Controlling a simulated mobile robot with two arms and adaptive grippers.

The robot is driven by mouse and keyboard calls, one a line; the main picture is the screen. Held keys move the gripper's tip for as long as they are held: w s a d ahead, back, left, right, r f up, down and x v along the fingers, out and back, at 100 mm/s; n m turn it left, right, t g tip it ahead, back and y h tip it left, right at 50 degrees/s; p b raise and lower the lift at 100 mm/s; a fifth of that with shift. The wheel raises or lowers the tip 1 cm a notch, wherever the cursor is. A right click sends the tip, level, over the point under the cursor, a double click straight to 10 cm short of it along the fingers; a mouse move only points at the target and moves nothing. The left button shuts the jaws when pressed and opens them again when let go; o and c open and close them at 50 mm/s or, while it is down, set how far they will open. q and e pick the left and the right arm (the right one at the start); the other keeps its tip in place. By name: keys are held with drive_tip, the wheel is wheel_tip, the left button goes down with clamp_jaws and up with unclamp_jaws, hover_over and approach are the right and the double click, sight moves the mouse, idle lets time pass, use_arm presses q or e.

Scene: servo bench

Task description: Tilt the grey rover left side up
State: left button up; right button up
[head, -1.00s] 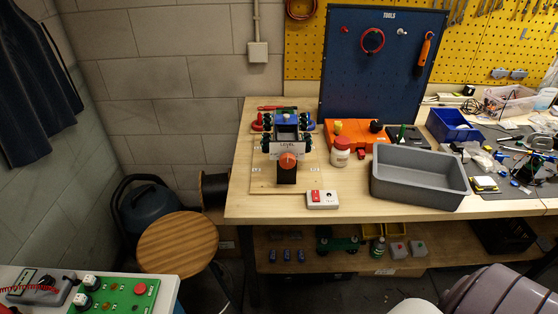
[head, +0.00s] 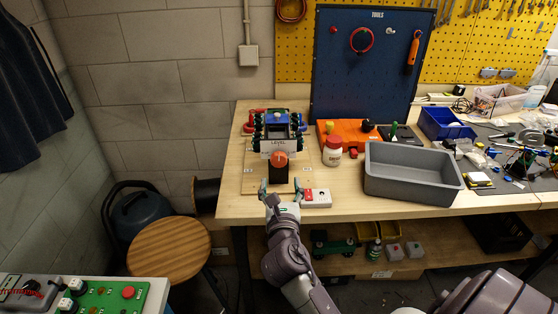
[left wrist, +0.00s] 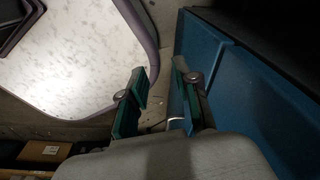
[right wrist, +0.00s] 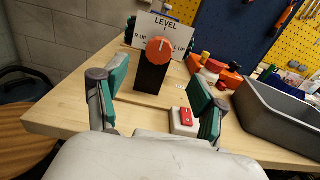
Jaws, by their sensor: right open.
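The grey rover (head: 281,131) with dark green wheels and a blue block on top stands on a wooden board on the bench, apparently level. In front of it is a black post (head: 279,175) with an orange knob (head: 279,158) and a "LEVEL" sign (head: 278,142). In the right wrist view the knob (right wrist: 159,49) faces me, with "UP" markings either side of it on the sign (right wrist: 163,27); the rover is mostly hidden behind. My right gripper (head: 280,186) is open and empty, in front of the post. My left gripper (left wrist: 161,82) is open and empty, away from the bench.
A white box with a red switch (head: 317,198) stands just right of my right gripper. A white bottle (head: 332,152), an orange case (head: 345,138) and a grey bin (head: 412,189) are further right. A stool (head: 168,248) stands left of the bench.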

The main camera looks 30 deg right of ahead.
sight(279, 161)
drive_tip(key=p+x, duration=0.1)
drive_tip(key=x, duration=0.9)
drive_tip(key=shift+w, duration=0.1)
clamp_jaws()
